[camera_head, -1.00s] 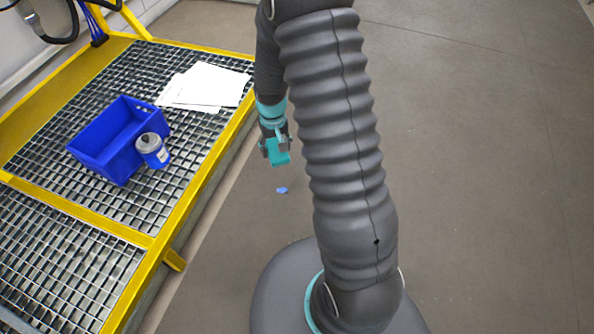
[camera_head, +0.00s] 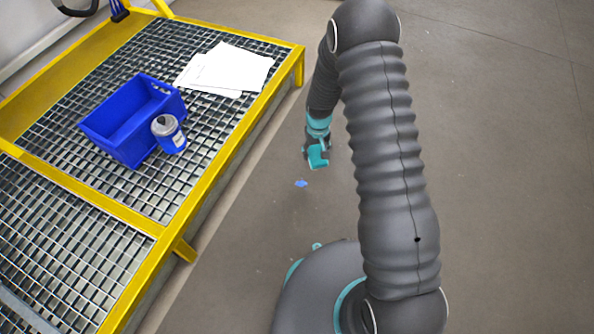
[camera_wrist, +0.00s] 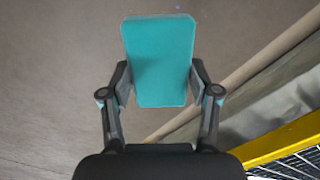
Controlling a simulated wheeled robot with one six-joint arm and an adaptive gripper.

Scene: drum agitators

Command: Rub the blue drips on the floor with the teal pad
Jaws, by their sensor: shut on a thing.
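My gripper (camera_wrist: 160,88) is shut on the teal pad (camera_wrist: 160,55), with one finger against each side of it. In the head view the pad (camera_head: 318,158) hangs at the end of my arm, over the floor beside the yellow-framed platform. A small blue drip patch (camera_head: 301,183) lies on the floor just below and left of the pad in the picture. The pad appears apart from the patch; its exact height above the floor is hard to tell.
The grated platform with a yellow frame (camera_head: 232,135) stands at the left. On it are a blue crate (camera_head: 118,150), a blue container with a grey lid (camera_head: 168,134) and white papers (camera_head: 228,70). The floor (camera_head: 510,170) at the right is clear.

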